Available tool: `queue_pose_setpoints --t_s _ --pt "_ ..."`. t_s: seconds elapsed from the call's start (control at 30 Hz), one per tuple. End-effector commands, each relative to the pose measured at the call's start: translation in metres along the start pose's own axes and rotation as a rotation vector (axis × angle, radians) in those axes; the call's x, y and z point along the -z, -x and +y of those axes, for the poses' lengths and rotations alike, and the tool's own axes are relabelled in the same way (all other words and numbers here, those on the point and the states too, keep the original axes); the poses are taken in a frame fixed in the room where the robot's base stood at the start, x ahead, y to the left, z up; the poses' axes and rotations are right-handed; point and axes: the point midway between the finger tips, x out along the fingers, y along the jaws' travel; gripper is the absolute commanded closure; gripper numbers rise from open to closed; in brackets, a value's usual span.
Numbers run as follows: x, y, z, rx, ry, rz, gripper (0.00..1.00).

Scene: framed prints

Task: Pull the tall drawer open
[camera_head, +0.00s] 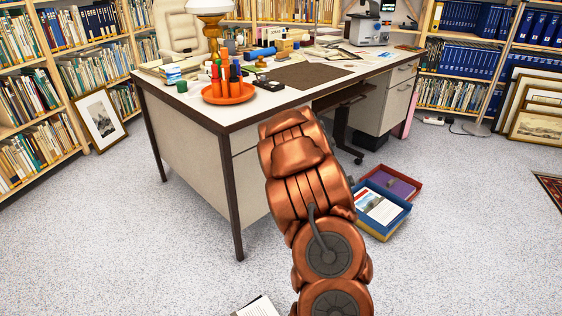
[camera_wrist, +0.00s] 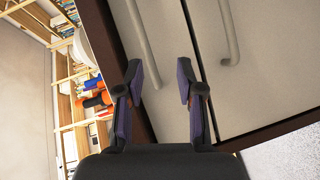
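In the wrist view my gripper (camera_wrist: 160,78) is open, its two dark fingers apart with nothing held. Ahead are two pale drawer fronts, turned sideways in the picture. The front beside the dark desktop edge carries a grey bar handle (camera_wrist: 140,45); the handle's near end shows between my fingertips, but I cannot tell the gap in depth. Right of a dark seam is a wider front, apparently the tall drawer (camera_wrist: 280,70), with its own handle (camera_wrist: 231,35). Both look closed. In the head view the desk (camera_head: 190,128) stands ahead; my copper arm hides my gripper and most of the near drawers.
A blue tray (camera_head: 380,207) and a maroon box (camera_head: 395,183) lie on the floor right of my arm. An orange dish (camera_head: 229,97) with markers stands on the desktop. Framed prints (camera_head: 535,125) lean at the right. The carpet at the left front is clear.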

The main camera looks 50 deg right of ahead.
Motion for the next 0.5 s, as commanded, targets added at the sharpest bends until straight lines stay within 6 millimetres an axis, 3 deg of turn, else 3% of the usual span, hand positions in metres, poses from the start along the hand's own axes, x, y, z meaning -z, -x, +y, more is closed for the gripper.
queue_pose_setpoints --t_s 0.03,0.13,0.3,0.5 --pt "-0.014 -0.008 -0.026 -0.024 0.018 0.023 0.63" --pt "-0.028 -0.019 -0.05 -0.085 0.059 0.082 0.63" --pt "-0.047 -0.027 -0.085 -0.194 0.114 0.173 0.63" --pt "-0.059 -0.025 -0.107 -0.291 0.146 0.237 0.63"
